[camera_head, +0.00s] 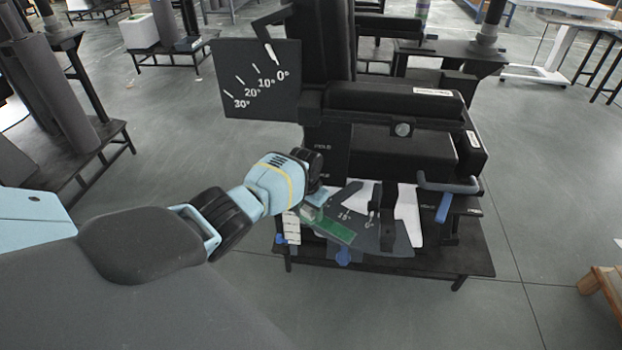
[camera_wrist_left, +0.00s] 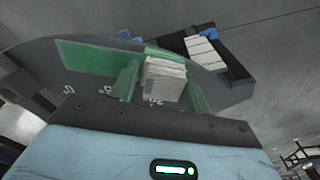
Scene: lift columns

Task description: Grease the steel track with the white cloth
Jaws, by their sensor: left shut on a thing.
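My left gripper (camera_head: 312,210) reaches from the left to the lower front of a black machine. In the left wrist view, it is shut on a folded white cloth (camera_wrist_left: 164,80), with green finger-like pieces on both sides of it. The cloth is over or against a grey, curved plate (camera_head: 388,236) with degree marks, apparently the steel track; it also shows in the left wrist view (camera_wrist_left: 75,83). A green strip (camera_head: 334,231) lies along the plate beside the gripper. I cannot tell whether the cloth touches the plate. My right gripper is not in view.
The black machine (camera_head: 385,150) stands on a low dark table (camera_head: 465,262). A blue-grey handle (camera_head: 447,187) juts out at its right. An angle board (camera_head: 258,80) hangs above my left arm. White blocks (camera_head: 292,228) sit by the gripper. Open floor lies to the right.

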